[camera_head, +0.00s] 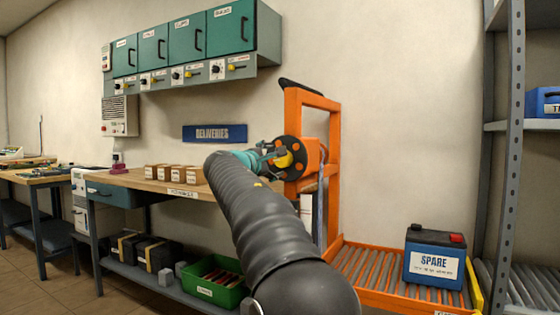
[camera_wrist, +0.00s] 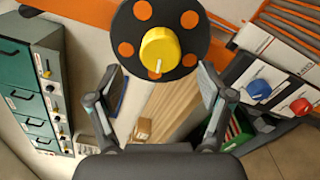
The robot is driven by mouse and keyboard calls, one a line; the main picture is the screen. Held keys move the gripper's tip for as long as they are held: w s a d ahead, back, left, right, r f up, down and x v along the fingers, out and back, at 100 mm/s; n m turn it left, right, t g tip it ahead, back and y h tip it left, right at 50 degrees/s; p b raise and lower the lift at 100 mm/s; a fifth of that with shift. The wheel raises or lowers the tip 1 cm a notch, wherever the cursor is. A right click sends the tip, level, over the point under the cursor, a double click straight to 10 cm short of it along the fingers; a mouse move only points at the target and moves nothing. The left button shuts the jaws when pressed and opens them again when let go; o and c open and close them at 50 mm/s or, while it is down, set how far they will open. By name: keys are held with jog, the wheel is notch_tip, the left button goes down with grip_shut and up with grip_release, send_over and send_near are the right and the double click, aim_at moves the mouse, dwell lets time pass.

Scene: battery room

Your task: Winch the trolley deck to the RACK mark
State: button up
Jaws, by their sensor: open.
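The orange trolley (camera_head: 332,180) stands at the middle right with an upright mast. Its roller deck (camera_head: 360,272) is low, with a blue SPARE battery (camera_head: 432,268) on it. A black winch disc with orange dots (camera_wrist: 195,42) is on the mast; it also shows in the head view (camera_head: 293,146). A yellow knob (camera_wrist: 158,48) sticks out from it towards my gripper. My gripper (camera_wrist: 157,78) is open, its fingers spread either side below the knob, apparently apart from it. In the head view my gripper (camera_head: 268,153) is at the winch. I cannot read a RACK mark.
A workbench (camera_head: 135,178) with several small boxes stands left of the trolley, a green crate (camera_head: 217,291) on its lower shelf. Green cabinets (camera_head: 188,40) hang above. A grey metal rack (camera_head: 512,150) stands at the right, close to the deck.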

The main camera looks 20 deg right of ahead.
jog(key=shift+v, duration=2.75)
